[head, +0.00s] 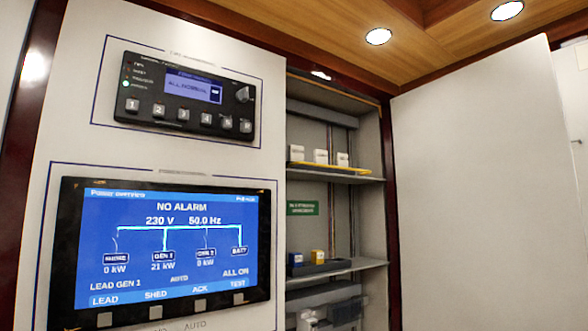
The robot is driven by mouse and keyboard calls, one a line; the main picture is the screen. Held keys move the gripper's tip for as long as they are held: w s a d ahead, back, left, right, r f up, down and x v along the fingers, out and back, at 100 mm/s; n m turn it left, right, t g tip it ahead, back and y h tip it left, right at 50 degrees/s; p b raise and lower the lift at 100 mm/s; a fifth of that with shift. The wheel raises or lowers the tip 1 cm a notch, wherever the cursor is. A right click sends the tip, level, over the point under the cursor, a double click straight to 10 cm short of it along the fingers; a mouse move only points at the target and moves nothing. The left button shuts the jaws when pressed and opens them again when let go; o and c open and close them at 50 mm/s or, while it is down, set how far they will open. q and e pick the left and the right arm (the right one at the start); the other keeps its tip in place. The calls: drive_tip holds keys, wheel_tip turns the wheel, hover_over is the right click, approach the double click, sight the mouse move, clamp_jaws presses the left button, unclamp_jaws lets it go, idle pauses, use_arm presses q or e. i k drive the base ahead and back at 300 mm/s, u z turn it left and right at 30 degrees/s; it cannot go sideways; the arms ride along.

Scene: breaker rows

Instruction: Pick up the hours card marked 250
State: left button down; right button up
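I cannot make out any card marked 250. Three small white items stand on the upper shelf (345,176) of the open cabinet: a left one (297,153), a middle one (320,156) and a right one (342,159). Any marks on them are too small to read. A flat yellow strip (325,167) lies by them along the shelf. Neither of my grippers is in view.
The lower shelf (368,264) bears a dark tray (325,267) with blue (296,259) and yellow (317,256) blocks. The open white door (480,170) bounds the right. A display screen (165,245) and a button panel (185,95) fill the left wall.

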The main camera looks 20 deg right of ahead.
sight(341, 159)
drive_tip(key=z, duration=0.15)
drive_tip(key=i, duration=0.95)
drive_tip(key=z, duration=0.5)
